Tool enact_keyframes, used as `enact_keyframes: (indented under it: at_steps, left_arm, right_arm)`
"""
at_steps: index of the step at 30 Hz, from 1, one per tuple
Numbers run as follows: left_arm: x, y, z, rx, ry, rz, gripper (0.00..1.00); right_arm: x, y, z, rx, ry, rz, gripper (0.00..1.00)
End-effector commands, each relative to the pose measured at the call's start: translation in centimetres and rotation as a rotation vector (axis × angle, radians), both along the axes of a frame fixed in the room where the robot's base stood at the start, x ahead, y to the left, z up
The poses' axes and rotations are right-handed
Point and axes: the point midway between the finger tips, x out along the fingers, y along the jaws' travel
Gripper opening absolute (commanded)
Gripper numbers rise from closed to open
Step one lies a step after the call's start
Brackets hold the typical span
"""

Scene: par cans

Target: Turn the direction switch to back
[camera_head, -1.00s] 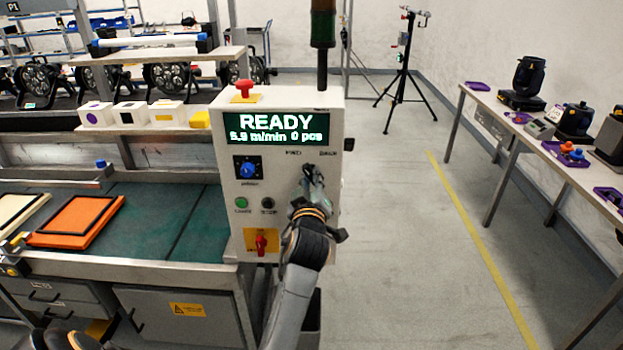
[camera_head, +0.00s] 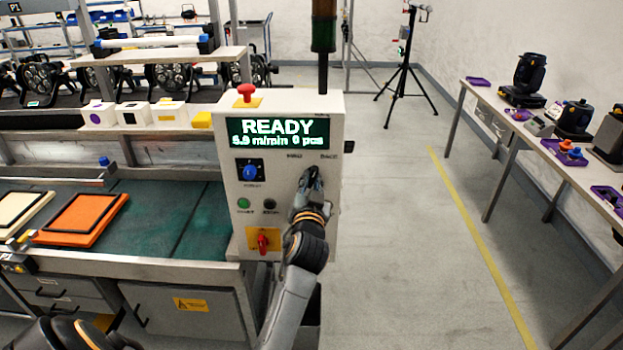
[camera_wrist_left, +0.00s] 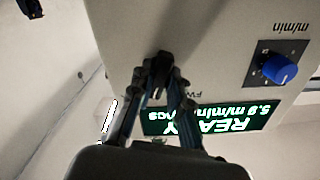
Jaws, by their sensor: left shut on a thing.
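The white control box (camera_head: 325,110) stands at the right end of the conveyor, with a green display reading READY. The small labels over the direction switch show below the display; BACK is on the right. My left gripper (camera_head: 312,172) is at the box front, just under these labels, and covers the switch in the head view. In the left wrist view, the dark direction switch (camera_wrist_left: 161,63) sits between the fingertips, and my gripper is shut on it. Which way the switch points cannot be told. My right gripper is not in view.
A blue speed knob (camera_head: 250,172), a green button (camera_head: 243,203), a black button (camera_head: 270,204) and a red rotary switch (camera_head: 263,242) share the box front. A red mushroom button (camera_head: 246,90) is on top. The floor to the right is clear up to a long table (camera_head: 500,122).

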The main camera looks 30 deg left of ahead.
Motion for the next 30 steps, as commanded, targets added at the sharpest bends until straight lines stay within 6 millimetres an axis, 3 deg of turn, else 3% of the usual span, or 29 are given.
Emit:
enact_keyframes:
  at_steps: [12,30]
  left_arm:
    - [0.0,0.1,0.5,0.240,0.138,0.001,0.00]
    - [0.0,0.1,0.5,0.310,0.179,0.000,0.00]
  right_arm:
    - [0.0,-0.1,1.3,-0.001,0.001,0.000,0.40]
    - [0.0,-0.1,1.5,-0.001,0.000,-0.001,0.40]
